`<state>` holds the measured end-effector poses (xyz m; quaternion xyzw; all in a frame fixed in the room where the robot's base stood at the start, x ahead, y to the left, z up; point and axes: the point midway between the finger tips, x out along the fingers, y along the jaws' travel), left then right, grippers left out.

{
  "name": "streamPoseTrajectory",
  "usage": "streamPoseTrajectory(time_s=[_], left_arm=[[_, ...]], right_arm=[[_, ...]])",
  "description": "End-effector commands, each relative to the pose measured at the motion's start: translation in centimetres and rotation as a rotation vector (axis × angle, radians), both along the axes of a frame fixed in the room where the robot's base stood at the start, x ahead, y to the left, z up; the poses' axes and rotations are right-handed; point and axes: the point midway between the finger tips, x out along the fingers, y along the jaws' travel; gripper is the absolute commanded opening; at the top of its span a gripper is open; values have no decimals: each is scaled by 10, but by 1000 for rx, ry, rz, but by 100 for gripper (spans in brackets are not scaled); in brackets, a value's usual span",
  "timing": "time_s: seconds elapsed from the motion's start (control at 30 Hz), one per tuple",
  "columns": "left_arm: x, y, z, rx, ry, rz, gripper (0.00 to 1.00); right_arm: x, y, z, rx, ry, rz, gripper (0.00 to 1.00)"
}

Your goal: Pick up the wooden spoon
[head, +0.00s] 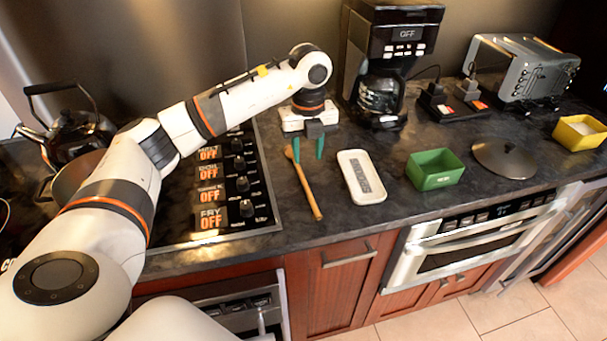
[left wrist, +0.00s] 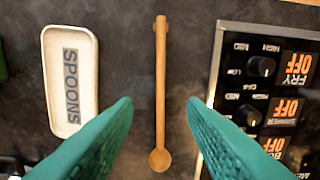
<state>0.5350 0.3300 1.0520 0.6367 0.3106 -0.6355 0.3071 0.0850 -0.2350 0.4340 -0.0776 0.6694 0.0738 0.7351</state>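The wooden spoon (head: 306,187) lies on the dark counter between the stove and the white spoon tray in the head view. In the left wrist view the spoon (left wrist: 161,90) runs upright down the middle, with its round bowl at the bottom. My left gripper (head: 308,148) is above the far part of the spoon, its green fingers pointing down. In the left wrist view my left gripper (left wrist: 160,105) is open, with one finger on each side of the spoon and nothing held. My right gripper is out of view.
The white tray marked SPOONS (head: 362,178) lies right of the spoon. The stove control panel (head: 232,185) is to its left. A coffee maker (head: 385,65) stands behind, and a green bin (head: 435,169) and a round lid (head: 504,158) lie farther right.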

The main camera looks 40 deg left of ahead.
Motion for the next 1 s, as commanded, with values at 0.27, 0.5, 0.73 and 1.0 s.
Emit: streamPoseTrajectory(time_s=[0.27,0.5,0.73,1.0], left_arm=[[0,-1,-41,-2,2,-3,38],[-1,1,-62,-3,4,-4,38],[0,2,-94,-4,1,-5,38],[0,2,-99,-4,0,-5,38]], right_arm=[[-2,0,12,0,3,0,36],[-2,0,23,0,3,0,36],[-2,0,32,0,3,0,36],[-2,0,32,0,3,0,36]])
